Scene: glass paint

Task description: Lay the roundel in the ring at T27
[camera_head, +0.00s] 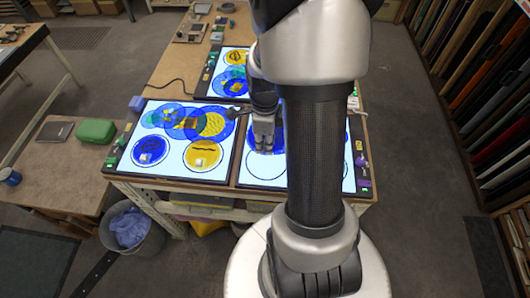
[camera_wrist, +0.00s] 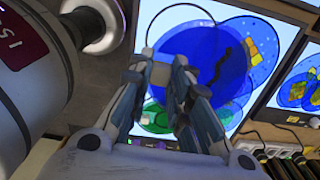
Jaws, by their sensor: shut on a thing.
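A dark blue roundel (camera_wrist: 205,52) with a wavy black line shows beyond my gripper (camera_wrist: 165,75) in the wrist view. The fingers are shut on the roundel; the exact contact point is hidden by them. In the head view my gripper (camera_head: 263,146) points down over the right light panel (camera_head: 243,172), with a blue part of the roundel (camera_head: 251,140) beside it. An empty dark ring outline (camera_head: 264,176) lies on that panel in front of the gripper, partly hidden by my arm. The T27 label cannot be read.
The left light panel (camera_head: 126,165) bears a blue disc (camera_head: 144,157), a yellow disc (camera_head: 202,150) and overlapping blue and yellow circles. Another lit panel (camera_head: 213,80) lies behind. A green part (camera_wrist: 158,122) and a purple item (camera_head: 361,160) are near the right panel.

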